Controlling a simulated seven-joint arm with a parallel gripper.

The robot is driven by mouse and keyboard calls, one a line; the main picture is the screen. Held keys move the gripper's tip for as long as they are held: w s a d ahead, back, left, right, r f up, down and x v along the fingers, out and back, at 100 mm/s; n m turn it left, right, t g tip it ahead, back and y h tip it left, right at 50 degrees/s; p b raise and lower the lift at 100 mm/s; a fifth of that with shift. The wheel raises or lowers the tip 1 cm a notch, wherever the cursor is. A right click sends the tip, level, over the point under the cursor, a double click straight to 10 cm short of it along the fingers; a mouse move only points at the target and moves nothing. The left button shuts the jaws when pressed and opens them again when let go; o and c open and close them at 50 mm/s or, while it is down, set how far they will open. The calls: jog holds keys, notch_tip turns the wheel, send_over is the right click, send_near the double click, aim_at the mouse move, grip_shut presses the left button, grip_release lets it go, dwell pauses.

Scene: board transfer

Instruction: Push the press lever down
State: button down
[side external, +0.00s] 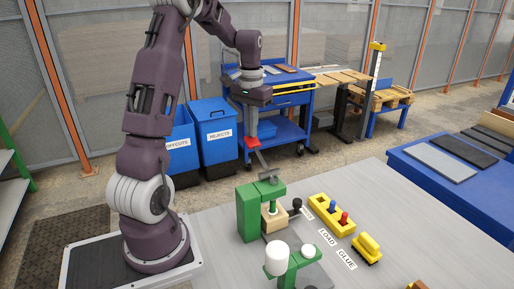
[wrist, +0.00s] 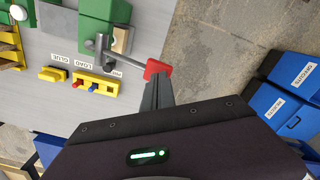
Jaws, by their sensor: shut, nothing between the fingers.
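The green press (side external: 247,214) stands on the grey table, with a pale wooden block (side external: 275,220) in it. Its grey lever (side external: 261,160) slants up from the press top to a red grip (side external: 252,142), so the lever is raised. My gripper (side external: 252,134) points down with its fingers shut and empty, right above the red grip. In the wrist view the fingertips (wrist: 156,80) overlap the red grip (wrist: 157,68), and the lever (wrist: 125,55) runs left to the green press (wrist: 103,18). I cannot tell whether the fingertips touch the grip.
A yellow holder (side external: 331,214) with blue and red pegs and a separate yellow piece (side external: 367,246) lie right of the press. Blue bins (side external: 214,130) stand behind, off the table. Table space left of the press is clear.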

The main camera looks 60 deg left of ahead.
notch_tip(320, 180, down, 8)
jog(key=shift+f, duration=0.25)
dwell(1.2)
jog(key=shift+r, duration=4.9)
